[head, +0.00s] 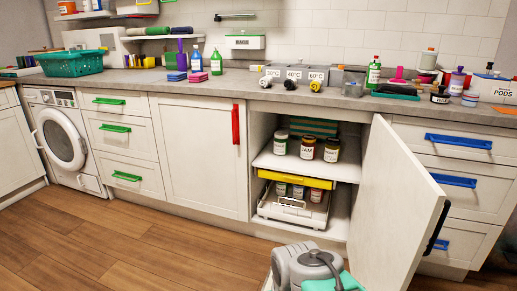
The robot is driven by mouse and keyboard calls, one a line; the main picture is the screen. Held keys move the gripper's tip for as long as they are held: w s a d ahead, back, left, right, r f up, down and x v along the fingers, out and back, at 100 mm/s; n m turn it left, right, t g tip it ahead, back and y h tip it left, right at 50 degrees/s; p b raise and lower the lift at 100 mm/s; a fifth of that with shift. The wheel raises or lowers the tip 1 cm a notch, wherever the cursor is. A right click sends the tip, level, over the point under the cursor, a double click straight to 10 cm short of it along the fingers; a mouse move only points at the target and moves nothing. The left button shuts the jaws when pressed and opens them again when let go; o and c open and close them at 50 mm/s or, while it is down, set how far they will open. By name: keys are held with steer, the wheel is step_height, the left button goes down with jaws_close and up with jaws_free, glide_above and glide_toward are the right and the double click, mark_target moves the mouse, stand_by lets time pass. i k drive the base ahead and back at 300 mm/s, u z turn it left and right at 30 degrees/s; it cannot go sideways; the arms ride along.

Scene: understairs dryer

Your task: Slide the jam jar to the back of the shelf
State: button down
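The jam jar (307,149) stands upright on the upper shelf (292,167) of the open cabinet. It has a dark red lid and a white label that seems to read JAM. A jar with a green lid (281,144) stands to its left, and a jar with a yellowish lid (331,150) stands close to its right. My gripper is not in view. Only grey and teal parts of my arm show at the bottom, in front of the cabinet and below the shelf.
The cabinet door (394,205) stands open on the right, jutting towards me. A green striped item (313,127) is behind the jars. Below the shelf are a yellow-fronted tray (295,179), several small jars and a white pull-out tray (292,211). The wooden floor at left is clear.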

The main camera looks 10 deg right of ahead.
mark_target(308, 144)
steer(key=u, duration=0.5)
steer(key=i, duration=1.75)
steer(key=z, duration=0.65)
steer(key=i, duration=0.55)
steer(key=u, duration=0.05)
